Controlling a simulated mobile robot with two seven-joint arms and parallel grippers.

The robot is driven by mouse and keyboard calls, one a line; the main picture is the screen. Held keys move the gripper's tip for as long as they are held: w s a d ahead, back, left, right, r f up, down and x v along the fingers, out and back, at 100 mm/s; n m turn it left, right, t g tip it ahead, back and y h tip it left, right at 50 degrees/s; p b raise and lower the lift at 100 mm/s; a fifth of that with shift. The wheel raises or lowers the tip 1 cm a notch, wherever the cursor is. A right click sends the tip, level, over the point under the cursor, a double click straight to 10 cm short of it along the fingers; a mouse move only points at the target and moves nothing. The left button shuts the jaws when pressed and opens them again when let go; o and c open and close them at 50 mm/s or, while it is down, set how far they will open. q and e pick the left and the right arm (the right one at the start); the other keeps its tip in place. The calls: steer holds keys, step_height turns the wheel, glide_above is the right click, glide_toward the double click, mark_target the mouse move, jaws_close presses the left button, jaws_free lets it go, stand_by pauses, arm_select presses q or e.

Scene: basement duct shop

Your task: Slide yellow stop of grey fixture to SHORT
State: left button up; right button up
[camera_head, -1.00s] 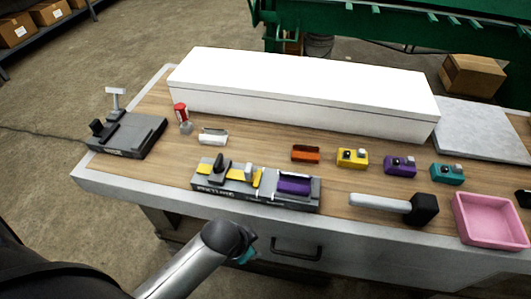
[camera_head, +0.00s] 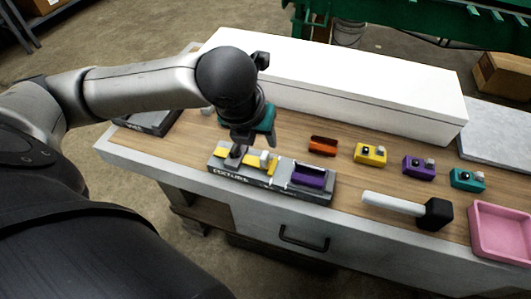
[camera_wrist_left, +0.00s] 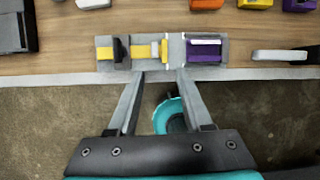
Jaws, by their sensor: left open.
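The grey fixture (camera_head: 228,175) lies near the table's front edge; it also shows in the wrist view (camera_wrist_left: 175,50). On it are yellow strips, a black upright knob (camera_wrist_left: 120,50), a pale block (camera_wrist_left: 155,50) and a purple piece (camera_head: 309,176) at its right end. The yellow stop (camera_head: 273,166) appears to be the narrow yellow part beside the pale block, also in the wrist view (camera_wrist_left: 164,50). Its markings are too small to read. My left gripper (camera_head: 254,147) is open and empty above the fixture; in the wrist view its fingertips (camera_wrist_left: 159,74) are just short of the stop.
Orange (camera_head: 322,146), yellow (camera_head: 370,154), purple (camera_head: 419,167) and teal (camera_head: 467,179) pieces stand behind and right. A hammer-like tool (camera_head: 436,214) and a pink tray (camera_head: 502,232) are right of the fixture. A long white box (camera_head: 340,85) spans the back.

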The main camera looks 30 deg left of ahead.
mark_target(264, 155)
arm_select(q)
steer(key=shift+m, duration=0.5)
steer(key=b+x, duration=0.1)
steer(key=x, duration=0.4)
steer(key=b+x, duration=0.2)
steer(key=x, duration=0.2)
steer(key=a+b+x, duration=0.1)
steer(key=x, duration=0.4)
steer(key=shift+s+f+b, duration=0.1)
steer(key=shift+f+b, duration=0.25)
steer(key=shift+b, duration=0.05)
steer(key=shift+c, duration=0.2)
jaws_close()
